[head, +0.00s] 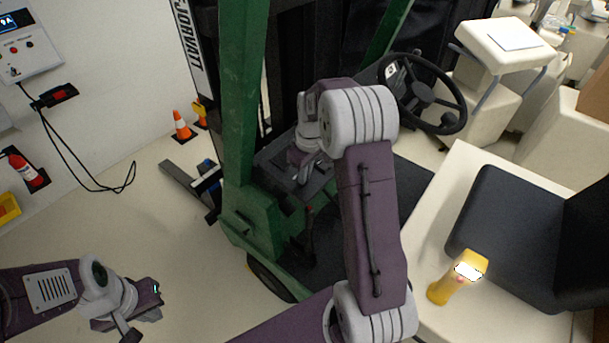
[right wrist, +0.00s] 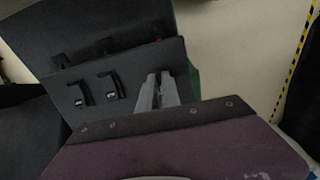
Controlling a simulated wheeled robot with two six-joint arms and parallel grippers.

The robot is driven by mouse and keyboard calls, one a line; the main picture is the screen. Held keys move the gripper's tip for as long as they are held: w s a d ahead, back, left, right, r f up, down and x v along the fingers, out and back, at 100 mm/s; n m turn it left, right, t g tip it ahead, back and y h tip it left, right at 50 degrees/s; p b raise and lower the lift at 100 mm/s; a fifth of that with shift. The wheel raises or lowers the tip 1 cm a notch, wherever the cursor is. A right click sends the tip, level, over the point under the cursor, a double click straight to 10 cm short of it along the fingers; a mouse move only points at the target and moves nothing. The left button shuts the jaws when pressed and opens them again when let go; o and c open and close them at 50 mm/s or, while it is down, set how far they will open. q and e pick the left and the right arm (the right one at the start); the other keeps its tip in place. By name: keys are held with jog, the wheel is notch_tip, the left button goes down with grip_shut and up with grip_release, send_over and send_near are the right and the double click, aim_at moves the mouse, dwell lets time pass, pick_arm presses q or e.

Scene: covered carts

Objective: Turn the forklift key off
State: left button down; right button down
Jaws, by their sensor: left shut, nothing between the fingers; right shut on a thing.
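The green forklift (head: 243,120) stands in the middle of the head view, its dark control panel (head: 285,165) behind my right arm. My right gripper (head: 303,172) is at this panel. In the right wrist view its grey fingers (right wrist: 158,92) are shut at the face of the dark panel (right wrist: 130,75). The key is hidden; it appears to be between the fingertips, and its turned position cannot be seen. My left gripper (head: 145,305) is at the lower left of the head view, shut and empty, away from the forklift.
A steering wheel (head: 422,92) is right of my right arm. Floor at the left is mostly free, with a traffic cone (head: 181,127) farther back.

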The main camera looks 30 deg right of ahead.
jog(key=shift+w+r, duration=0.1)
dwell(0.5)
jog(key=c, duration=1.6)
grip_release()
jog(key=shift+o, duration=0.2)
jog(key=shift+r, duration=0.15)
jog(key=r, duration=0.3)
jog(key=r+b, duration=0.1)
jog(key=r, duration=0.1)
jog(key=s+r+b, duration=0.1)
jog(key=r, duration=0.2)
jog(key=shift+d+r, duration=0.15)
jog(key=shift+r, duration=0.2)
